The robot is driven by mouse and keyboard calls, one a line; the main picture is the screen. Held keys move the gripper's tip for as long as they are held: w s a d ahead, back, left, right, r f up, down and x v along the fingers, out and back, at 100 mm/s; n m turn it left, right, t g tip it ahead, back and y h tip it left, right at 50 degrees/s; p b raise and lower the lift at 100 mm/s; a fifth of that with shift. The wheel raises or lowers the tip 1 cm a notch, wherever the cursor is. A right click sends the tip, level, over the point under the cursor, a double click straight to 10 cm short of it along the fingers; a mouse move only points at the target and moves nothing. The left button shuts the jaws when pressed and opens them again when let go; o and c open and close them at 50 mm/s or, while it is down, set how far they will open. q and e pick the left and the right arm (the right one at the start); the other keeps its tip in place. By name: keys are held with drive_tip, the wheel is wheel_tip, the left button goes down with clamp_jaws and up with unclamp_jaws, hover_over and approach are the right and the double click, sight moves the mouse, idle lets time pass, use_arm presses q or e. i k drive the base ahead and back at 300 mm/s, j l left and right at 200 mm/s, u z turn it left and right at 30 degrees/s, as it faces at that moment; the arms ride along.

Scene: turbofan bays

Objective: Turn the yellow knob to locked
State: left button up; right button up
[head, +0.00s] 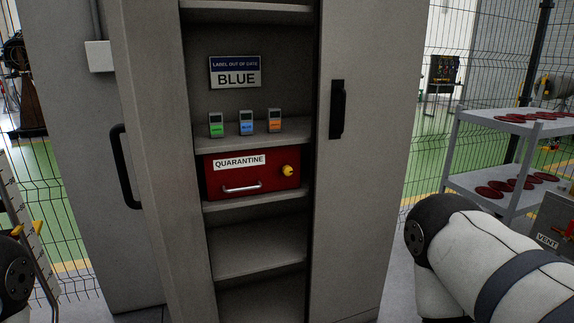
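The yellow knob (287,171) sits on the right side of the front of a red box (282,185) inside the open grey cabinet. The box carries a white QUARANTINE label (239,162) and a silver handle (242,188) below it. I cannot tell from the knob's angle whether it is locked. Only a dark joint of my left arm shows at the lower left, and a white part of my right arm at the lower right. Neither gripper is in view, and nothing of mine touches the knob.
Three small devices with green, blue and orange labels (246,122) stand on the shelf above, under a BLUE sign (235,72). Cabinet doors (350,200) flank the opening. A grey rack (500,122) with red discs stands at the right. The lower shelves (255,253) look empty.

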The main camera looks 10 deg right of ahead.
sight(287, 170)
drive_tip(key=i+l+u, duration=0.15)
drive_tip(key=l, duration=0.35)
drive_tip(key=i+l+u, duration=0.15)
drive_tip(key=l, duration=0.3)
drive_tip(key=i+l+u, duration=0.15)
drive_tip(key=l, duration=0.35)
drive_tip(key=k, duration=0.05)
